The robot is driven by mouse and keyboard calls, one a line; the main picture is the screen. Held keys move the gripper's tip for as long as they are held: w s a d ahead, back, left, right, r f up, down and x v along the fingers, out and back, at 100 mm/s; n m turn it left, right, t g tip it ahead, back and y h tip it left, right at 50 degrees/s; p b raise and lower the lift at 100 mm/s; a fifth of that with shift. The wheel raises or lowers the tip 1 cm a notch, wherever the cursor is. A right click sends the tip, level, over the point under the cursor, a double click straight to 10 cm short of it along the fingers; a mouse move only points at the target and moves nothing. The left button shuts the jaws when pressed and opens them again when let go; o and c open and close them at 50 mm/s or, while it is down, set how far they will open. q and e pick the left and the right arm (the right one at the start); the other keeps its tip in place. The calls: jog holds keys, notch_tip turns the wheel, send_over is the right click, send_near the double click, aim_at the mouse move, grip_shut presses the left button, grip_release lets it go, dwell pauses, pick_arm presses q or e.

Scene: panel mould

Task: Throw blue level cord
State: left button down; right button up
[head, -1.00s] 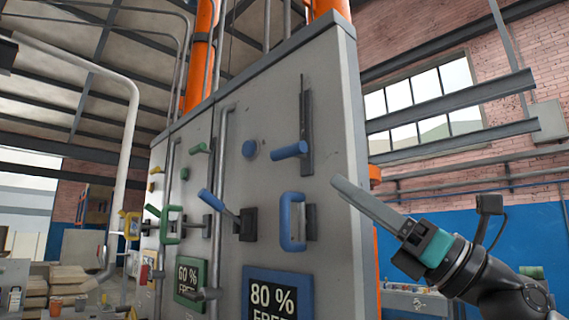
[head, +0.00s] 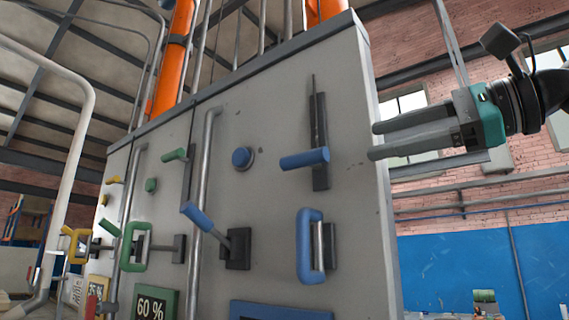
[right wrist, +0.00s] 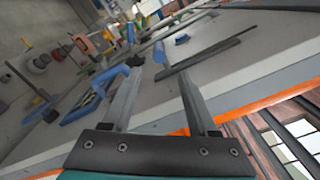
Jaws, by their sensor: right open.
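Blue controls sit on the right part of the grey panel (head: 265,120). A blue handle (head: 304,160) sticks out from a dark upright slot (head: 319,130); it also shows in the right wrist view (right wrist: 159,52). Below it is a blue loop handle (head: 305,245). To the left is a tilted blue lever (head: 205,219) on a dark mount, and above that a round blue button (head: 241,158). No cord can be clearly told apart. My right gripper (head: 373,141) is open and empty, pointing left at the panel's right edge, apart from the blue handle. My left gripper is out of view.
Green (head: 135,246) and yellow (head: 75,244) handles stand farther left on the panel. A grey pipe (head: 202,170) runs down the panel between the green and blue groups. Open space lies right of the panel, before the brick and blue wall (head: 465,270).

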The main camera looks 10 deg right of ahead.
aim_at(305, 160)
jog(key=x, duration=0.4)
jog(key=shift+w+a, duration=0.2)
jog(key=shift+a, duration=0.15)
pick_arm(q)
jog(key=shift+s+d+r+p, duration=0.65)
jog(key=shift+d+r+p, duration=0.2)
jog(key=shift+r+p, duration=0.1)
pick_arm(e)
jog(key=x, duration=0.9)
jog(key=shift+w+a+f, duration=0.1)
jog(key=shift+w+a, duration=0.2)
jog(key=c, duration=0.9)
grip_shut()
jog(key=shift+f, duration=0.1)
